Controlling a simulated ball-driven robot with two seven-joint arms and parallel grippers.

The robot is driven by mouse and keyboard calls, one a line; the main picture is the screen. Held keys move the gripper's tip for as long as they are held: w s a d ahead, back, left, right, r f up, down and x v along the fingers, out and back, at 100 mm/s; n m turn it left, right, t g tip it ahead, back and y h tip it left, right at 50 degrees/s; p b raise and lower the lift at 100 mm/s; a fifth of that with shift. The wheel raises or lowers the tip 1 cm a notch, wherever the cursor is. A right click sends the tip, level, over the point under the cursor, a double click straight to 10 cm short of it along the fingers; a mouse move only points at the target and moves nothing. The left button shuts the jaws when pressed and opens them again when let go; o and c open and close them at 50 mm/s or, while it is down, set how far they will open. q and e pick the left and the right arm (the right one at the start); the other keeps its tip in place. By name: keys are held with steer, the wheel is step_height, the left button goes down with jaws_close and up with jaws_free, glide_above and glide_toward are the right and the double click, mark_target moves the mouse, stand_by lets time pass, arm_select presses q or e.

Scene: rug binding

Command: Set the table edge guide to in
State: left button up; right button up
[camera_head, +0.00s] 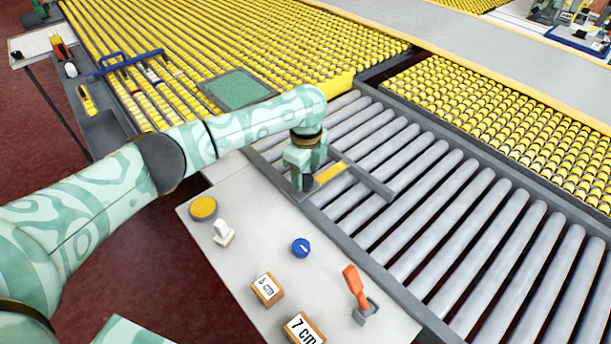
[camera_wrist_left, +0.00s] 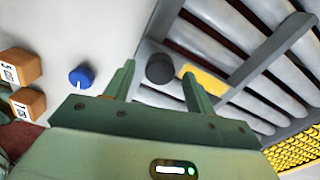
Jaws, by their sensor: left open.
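The table edge guide shows as a grey bar (camera_head: 368,181) over the near edge of the grey rollers, with a yellow strip (camera_head: 330,172) beside it. The same bar (camera_wrist_left: 268,48) and yellow strip (camera_wrist_left: 206,80) show in the wrist view. A dark round knob (camera_wrist_left: 160,68) is at the guide's near end. My left gripper (camera_head: 303,180) is over this near end, pointing down. In the wrist view the left gripper (camera_wrist_left: 157,78) is open, its fingers apart on either side of the knob in the picture. Contact cannot be told. My right gripper is out of view.
The pale panel (camera_head: 255,215) carries a yellow button (camera_head: 203,208), a white switch (camera_head: 223,233), a blue dial (camera_head: 301,247), two labelled blocks (camera_head: 267,289) and an orange lever (camera_head: 355,285). A green pad (camera_head: 238,89) lies by the yellow rollers (camera_head: 230,40). Grey rollers (camera_head: 470,225) are bare.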

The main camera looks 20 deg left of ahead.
arm_select(q)
step_height(320, 180, up, 14)
steer(key=p, duration=0.5)
steer(key=shift+f, duration=0.15)
